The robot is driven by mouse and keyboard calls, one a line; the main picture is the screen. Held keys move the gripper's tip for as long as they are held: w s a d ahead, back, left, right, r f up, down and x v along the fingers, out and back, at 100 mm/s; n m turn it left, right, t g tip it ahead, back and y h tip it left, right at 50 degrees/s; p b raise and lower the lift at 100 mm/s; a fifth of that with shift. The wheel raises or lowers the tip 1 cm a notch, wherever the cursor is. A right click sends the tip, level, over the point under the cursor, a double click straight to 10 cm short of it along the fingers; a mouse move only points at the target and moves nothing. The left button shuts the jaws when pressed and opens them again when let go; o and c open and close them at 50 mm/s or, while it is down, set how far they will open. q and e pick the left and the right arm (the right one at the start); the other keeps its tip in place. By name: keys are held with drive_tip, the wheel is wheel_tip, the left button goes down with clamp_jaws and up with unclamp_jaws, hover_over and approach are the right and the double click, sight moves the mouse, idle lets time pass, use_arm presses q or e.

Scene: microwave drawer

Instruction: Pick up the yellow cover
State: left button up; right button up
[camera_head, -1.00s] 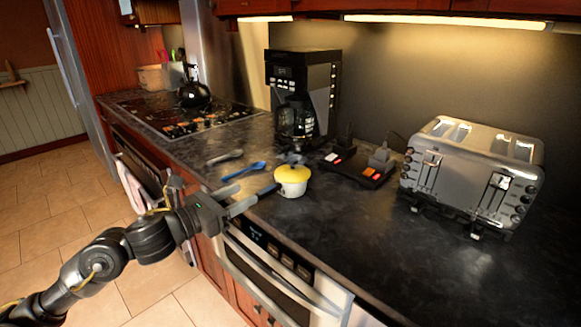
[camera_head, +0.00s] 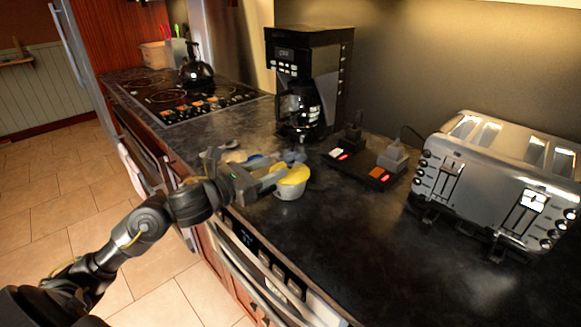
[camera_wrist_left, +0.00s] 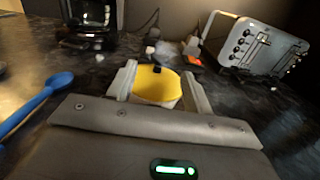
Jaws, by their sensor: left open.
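The yellow cover (camera_head: 292,175) sits on a small white pot (camera_head: 290,192) on the dark counter. In the left wrist view the yellow cover (camera_wrist_left: 157,84) lies between the two fingers of my left gripper (camera_wrist_left: 160,88). In the head view my left gripper (camera_head: 283,168) reaches in from the left at the cover, with its fingers open on either side. Whether the fingers touch the cover cannot be told. The gripper hides part of the cover and pot. My right gripper is out of view.
A blue spoon (camera_wrist_left: 40,100) lies left of the gripper. A coffee maker (camera_head: 308,85) stands behind the pot, a black device with lit switches (camera_head: 365,162) to its right, and a toaster (camera_head: 495,185) further right. The front counter right of the pot is clear.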

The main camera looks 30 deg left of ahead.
sight(285, 161)
use_arm(q)
drive_tip(key=shift+w+d, duration=0.25)
drive_tip(key=shift+w, duration=0.35)
drive_tip(key=shift+w+d, duration=0.1)
drive_tip(key=shift+w, duration=0.05)
drive_tip(key=shift+r, duration=0.15)
drive_tip(key=p+x, duration=0.2)
drive_tip(key=x, duration=0.2)
drive_tip(key=shift+w+d, duration=0.1)
drive_tip(key=shift+w, duration=0.25)
drive_tip(key=shift+w+d, duration=0.1)
drive_tip(key=shift+w, duration=0.15)
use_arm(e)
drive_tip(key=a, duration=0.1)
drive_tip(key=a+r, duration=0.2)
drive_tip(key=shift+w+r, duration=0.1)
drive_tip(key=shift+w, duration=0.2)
use_arm(q)
drive_tip(key=shift+c, duration=0.3)
